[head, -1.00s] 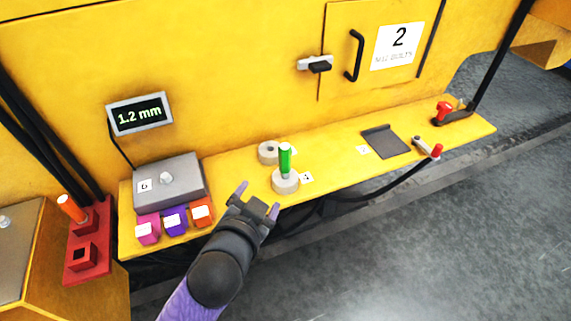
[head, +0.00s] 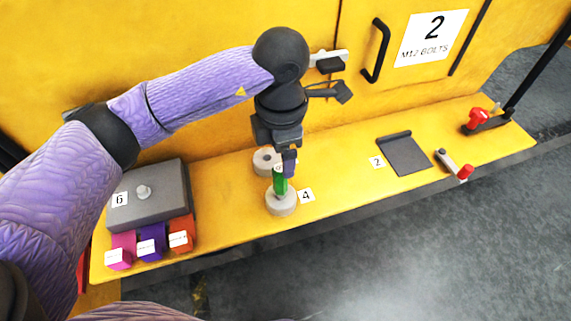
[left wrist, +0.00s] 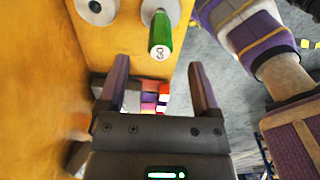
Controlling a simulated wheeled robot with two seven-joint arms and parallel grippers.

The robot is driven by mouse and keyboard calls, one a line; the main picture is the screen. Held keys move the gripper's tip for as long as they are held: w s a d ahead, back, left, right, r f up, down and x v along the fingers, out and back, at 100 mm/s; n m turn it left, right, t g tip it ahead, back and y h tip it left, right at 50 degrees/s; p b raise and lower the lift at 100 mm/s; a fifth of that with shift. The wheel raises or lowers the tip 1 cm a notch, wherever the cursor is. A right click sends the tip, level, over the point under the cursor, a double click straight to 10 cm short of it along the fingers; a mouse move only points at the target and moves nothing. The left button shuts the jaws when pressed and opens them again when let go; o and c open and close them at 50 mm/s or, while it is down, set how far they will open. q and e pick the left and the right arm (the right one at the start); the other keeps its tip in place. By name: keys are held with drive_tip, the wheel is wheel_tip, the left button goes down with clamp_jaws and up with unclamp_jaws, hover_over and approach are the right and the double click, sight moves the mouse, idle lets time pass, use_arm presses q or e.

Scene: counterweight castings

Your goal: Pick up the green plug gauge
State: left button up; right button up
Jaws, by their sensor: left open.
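The green plug gauge (head: 280,182) stands upright in a grey ring-shaped casting (head: 282,204) beside the "4" label on the yellow shelf. My left gripper (head: 288,168) points down close to the gauge's top and partly overlaps it in the head view. In the left wrist view the green plug gauge (left wrist: 161,36) shows its white numbered end, just beyond the open, empty fingers of my left gripper (left wrist: 160,75). My right gripper is not in view.
A second grey ring (head: 264,160) sits just behind the gauge. A grey box (head: 150,195) and pink, purple and orange blocks (head: 151,241) stand at the left. A dark plate (head: 404,155) and red-handled clamp (head: 453,164) lie at the right. Clear shelf lies between.

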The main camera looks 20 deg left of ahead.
sight(280, 180)
use_arm(q)
drive_tip(key=f, duration=0.4)
drive_tip(key=f+b, duration=0.1)
drive_tip(key=f, duration=0.3)
drive_tip(key=shift+s+a, duration=0.2)
clamp_jaws()
